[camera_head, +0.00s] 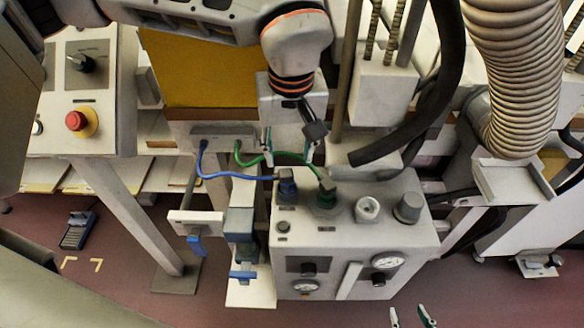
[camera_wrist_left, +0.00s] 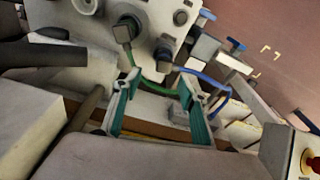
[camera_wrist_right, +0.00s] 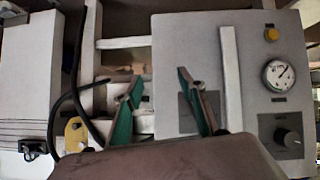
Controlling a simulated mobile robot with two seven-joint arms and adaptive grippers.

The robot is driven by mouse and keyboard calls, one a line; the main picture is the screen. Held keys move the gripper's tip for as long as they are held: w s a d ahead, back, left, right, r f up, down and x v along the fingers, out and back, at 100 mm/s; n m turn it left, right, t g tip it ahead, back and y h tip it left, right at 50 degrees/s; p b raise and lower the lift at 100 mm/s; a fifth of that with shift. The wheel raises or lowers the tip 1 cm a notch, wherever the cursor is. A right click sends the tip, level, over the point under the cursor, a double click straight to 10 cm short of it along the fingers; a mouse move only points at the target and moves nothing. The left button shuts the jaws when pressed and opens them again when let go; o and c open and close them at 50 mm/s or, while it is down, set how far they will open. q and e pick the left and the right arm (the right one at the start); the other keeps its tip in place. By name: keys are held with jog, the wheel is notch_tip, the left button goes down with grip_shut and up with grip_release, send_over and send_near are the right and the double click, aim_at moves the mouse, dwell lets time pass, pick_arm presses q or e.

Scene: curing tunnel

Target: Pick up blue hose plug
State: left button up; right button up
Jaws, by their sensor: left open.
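The blue hose plug (camera_head: 287,188) stands in a port at the back left of the grey box's top, with a blue hose (camera_head: 225,175) running left. It also shows in the left wrist view (camera_wrist_left: 164,57), beyond the fingertips. My left gripper (camera_head: 289,155) is open and empty, above and behind the plug, its teal fingers apart; it also shows in the left wrist view (camera_wrist_left: 158,82). My right gripper (camera_head: 410,314) is open and empty at the bottom edge, in front of the box; its fingers show in the right wrist view (camera_wrist_right: 160,82).
A green hose plug (camera_head: 326,193) stands just right of the blue one, its green hose (camera_head: 245,157) crossing near my left gripper. The grey box (camera_head: 350,240) has gauges and knobs. A black hose (camera_head: 430,100) and blue-handled valves (camera_head: 240,250) are nearby.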

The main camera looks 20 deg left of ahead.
aim_at(286, 173)
pick_arm(q)
jog(key=shift+s+a+f, duration=0.1)
jog(key=shift+s+f, duration=0.1)
jog(key=shift+f, duration=1.3)
jog(key=f, duration=0.3)
jog(key=shift+w+a+f+b, duration=0.15)
jog(key=shift+a+f+b, duration=0.1)
jog(key=shift+b, duration=0.05)
jog(key=shift+w+f, duration=0.1)
jog(key=shift+f, duration=0.25)
grip_shut()
jog(key=shift+r, duration=0.1)
pick_arm(e)
jog(key=shift+s+d+f, duration=0.1)
jog(key=shift+s+f, duration=0.4)
jog(key=shift+s, duration=0.2)
